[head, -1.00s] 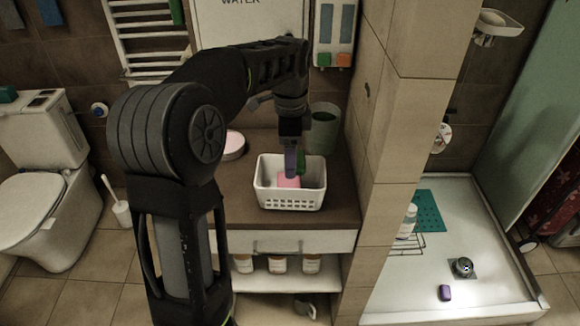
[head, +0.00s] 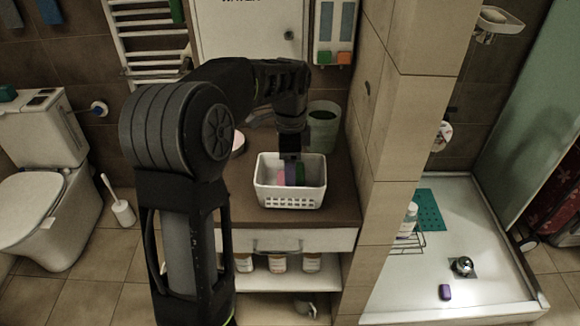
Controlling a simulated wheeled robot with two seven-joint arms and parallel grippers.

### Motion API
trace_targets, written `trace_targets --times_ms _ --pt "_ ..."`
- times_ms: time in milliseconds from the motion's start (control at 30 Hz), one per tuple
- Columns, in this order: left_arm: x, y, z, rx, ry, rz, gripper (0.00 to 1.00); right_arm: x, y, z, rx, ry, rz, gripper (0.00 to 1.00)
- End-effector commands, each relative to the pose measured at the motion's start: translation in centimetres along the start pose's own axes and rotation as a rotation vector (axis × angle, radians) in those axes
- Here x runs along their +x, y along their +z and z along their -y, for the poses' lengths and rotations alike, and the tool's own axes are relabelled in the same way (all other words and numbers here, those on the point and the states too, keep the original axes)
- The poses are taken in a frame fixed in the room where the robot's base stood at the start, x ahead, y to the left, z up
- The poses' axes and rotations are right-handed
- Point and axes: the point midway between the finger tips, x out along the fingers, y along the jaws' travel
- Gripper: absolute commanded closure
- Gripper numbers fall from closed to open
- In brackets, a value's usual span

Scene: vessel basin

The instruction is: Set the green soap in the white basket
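The white basket (head: 290,199) stands on the brown counter, with slots along its front wall. My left gripper (head: 290,168) points straight down into it from above. The green soap (head: 301,174) shows inside the basket, at the right side of the gripper's fingertips. A bluish-purple shape (head: 290,176) lies between the green soap and a pink soap (head: 281,179); whether it is a finger or another soap is unclear. The fingers are too small and dark to show if they still grip the green soap. My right gripper is out of view.
A green cup (head: 323,128) stands behind the basket, near the tiled wall edge. A round pinkish item (head: 238,145) sits at the counter's left, partly behind my arm. The counter's front strip (head: 330,215) is clear. A purple soap (head: 445,292) lies on the shower tray.

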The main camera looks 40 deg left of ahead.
Motion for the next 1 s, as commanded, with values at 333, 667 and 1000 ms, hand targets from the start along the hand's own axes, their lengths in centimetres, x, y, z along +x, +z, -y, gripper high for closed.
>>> trace_targets --times_ms 333,667,1000 --pt "0.2 0.0 0.0 0.0 0.0 0.0 0.23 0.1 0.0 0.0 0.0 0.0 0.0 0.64" --pt "-0.9 -0.1 0.0 0.002 -0.002 -0.001 0.23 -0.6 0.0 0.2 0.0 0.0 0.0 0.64" --pt "-6.7 -0.1 0.1 0.0 -0.005 -0.003 0.23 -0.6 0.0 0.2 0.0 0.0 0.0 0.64"
